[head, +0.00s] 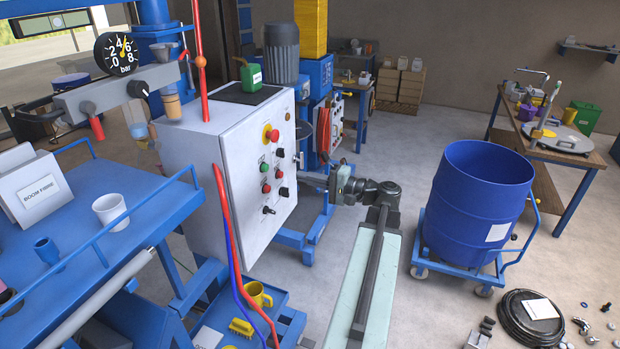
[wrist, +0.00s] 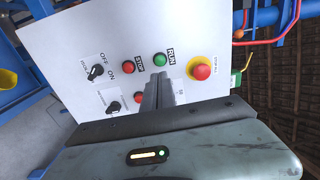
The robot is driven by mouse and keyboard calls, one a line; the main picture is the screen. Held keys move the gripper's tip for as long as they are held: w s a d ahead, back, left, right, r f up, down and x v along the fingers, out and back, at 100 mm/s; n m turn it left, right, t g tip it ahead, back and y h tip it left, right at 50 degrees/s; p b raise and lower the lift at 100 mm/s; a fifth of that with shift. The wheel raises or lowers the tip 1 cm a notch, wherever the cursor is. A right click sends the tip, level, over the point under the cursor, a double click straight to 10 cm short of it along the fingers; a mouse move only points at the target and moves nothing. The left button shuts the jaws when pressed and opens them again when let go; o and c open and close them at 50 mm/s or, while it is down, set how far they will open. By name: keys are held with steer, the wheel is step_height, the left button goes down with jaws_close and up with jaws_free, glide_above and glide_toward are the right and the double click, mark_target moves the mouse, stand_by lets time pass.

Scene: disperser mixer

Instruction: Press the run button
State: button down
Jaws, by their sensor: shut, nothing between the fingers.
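The run button is a green button (wrist: 160,59) labelled RUN on the white control panel (wrist: 75,40); in the head view the green button (head: 264,167) sits below the red emergency stop on the cabinet's front face (head: 235,160). My gripper (wrist: 159,77) is shut and empty. Its fingertips point at the panel and appear just below the green button in the wrist view. In the head view my gripper (head: 303,178) is to the right of the panel's buttons. Whether the tips touch the panel cannot be told.
A red emergency stop on a yellow base (wrist: 201,71), a red button (wrist: 128,66), another red button (wrist: 140,96) and a black ON/OFF knob (wrist: 97,72) surround the green button. A blue drum (head: 475,205) stands on a trolley at the right. Red and blue hoses (head: 232,235) hang left.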

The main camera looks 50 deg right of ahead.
mark_target(268, 168)
steer(key=x, duration=0.9)
steer(key=shift+w, duration=0.2)
steer(key=shift+a, duration=0.1)
steer(key=shift+w, duration=0.1)
steer(key=shift+w+a+r, duration=0.15)
steer(key=shift+w+a, duration=0.05)
steer(key=shift+w, duration=0.5)
steer(key=shift+s, duration=0.1)
steer(key=shift+s+d, duration=0.1)
steer(key=shift+s, duration=0.25)
steer(key=v, duration=1.3)
steer(key=shift+s+d, duration=0.15)
steer(key=shift+s, duration=0.05)
